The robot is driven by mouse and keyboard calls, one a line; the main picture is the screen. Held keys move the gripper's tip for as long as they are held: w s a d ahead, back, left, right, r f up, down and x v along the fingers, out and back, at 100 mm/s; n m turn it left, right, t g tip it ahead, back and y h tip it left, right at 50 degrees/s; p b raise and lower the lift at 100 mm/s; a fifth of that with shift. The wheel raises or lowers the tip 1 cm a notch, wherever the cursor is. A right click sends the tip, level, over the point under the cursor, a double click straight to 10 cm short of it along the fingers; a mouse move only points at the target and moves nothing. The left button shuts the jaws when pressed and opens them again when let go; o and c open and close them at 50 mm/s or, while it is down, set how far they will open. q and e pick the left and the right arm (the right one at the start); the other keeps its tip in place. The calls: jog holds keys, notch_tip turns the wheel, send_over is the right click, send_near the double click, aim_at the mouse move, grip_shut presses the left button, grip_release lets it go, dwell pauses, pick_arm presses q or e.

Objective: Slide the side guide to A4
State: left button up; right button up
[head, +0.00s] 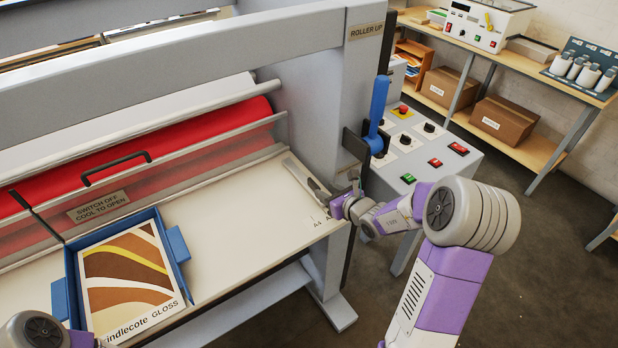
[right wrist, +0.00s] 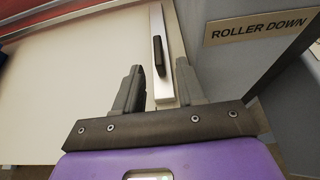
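The side guide is a pale bar with a dark grip, lying on the feed table near its right end in the head view (head: 301,176). In the right wrist view the side guide (right wrist: 156,22) runs away from me, its dark grip (right wrist: 159,57) between and just beyond my fingertips. An A4 mark (head: 317,224) is printed on the table near the front edge, close to the guide's near end. My right gripper (head: 337,205) is at the guide's near end; its fingers (right wrist: 160,68) are open, one on each side of the bar. My left gripper is out of frame; only part of that arm shows.
A blue tray (head: 73,289) with a printed sheet (head: 125,275) stands on the left of the feed table (head: 235,225). A blue lever (head: 378,112) and a control panel (head: 428,145) are right of the guide. A red roller cover (head: 140,150) lies behind the table.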

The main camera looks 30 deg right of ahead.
aim_at(316, 185)
jog(key=x, duration=0.6)
jog(key=shift+w+a+f, duration=0.1)
jog(key=shift+a+f, duration=0.05)
jog(key=shift+f, duration=0.1)
jog(key=shift+c, duration=0.4)
grip_shut()
